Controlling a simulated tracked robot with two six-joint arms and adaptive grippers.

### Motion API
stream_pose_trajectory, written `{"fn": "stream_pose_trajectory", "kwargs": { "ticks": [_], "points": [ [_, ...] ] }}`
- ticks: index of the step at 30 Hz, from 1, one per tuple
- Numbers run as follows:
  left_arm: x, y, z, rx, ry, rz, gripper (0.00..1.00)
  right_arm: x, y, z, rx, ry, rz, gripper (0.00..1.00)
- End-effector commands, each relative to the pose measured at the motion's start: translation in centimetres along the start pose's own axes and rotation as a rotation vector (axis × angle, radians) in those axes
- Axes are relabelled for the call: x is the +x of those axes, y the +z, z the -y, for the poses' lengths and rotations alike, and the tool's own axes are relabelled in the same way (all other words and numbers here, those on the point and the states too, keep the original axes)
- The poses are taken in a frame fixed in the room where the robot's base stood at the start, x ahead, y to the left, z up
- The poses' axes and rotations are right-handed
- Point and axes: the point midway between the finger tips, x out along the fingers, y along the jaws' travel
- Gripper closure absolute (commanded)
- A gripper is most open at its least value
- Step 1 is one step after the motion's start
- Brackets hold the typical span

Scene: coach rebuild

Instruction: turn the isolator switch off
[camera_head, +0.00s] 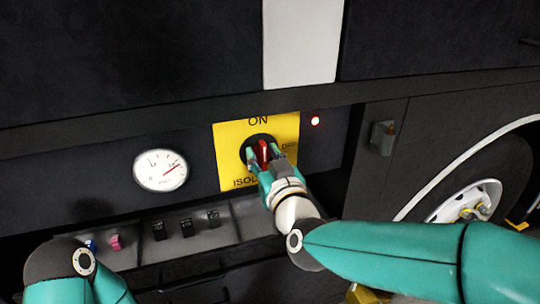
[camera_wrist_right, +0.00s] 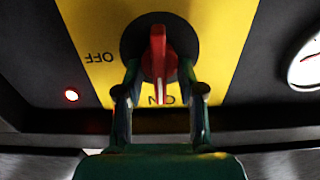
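The isolator switch has a red handle (camera_head: 264,151) on a round black base, set in a yellow plate (camera_head: 229,144) marked ON at the top and OFF at the right. The handle stands about upright, in line with ON. My right gripper (camera_head: 264,158) is at the switch with one finger on each side of the handle. In the right wrist view the red handle (camera_wrist_right: 158,52) stands between the two fingertips of the right gripper (camera_wrist_right: 158,70), which look spread with gaps beside the handle. My left gripper is out of view; only part of that arm shows at bottom left.
A small red lamp (camera_head: 315,121) glows right of the plate. A round gauge (camera_head: 160,170) is to the left. A wheel (camera_head: 468,203) is at the right.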

Motion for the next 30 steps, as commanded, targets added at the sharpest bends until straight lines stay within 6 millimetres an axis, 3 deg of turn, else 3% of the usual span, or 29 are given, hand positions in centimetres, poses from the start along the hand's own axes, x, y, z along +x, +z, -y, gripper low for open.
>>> {"fn": "stream_pose_trajectory", "kwargs": {
  "ticks": [2, 3, 6, 14, 30],
  "points": [
    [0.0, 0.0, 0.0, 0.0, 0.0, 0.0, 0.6, 0.0, 0.0, -0.1, 0.001, 0.002, -0.001, 0.94],
    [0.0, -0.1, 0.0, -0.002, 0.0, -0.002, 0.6, -0.5, -0.1, -1.9, 0.002, 0.01, -0.001, 0.96],
    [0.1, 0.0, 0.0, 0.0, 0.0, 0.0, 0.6, -0.2, 0.0, -0.9, 0.006, 0.009, -0.001, 0.96],
    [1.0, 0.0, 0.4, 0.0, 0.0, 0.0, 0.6, -0.1, 0.1, -0.6, 0.06, 0.012, -0.005, 0.97],
    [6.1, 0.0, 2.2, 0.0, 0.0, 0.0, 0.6, 0.0, 0.3, -1.0, 0.477, 0.009, -0.012, 0.97]
  ]
}}
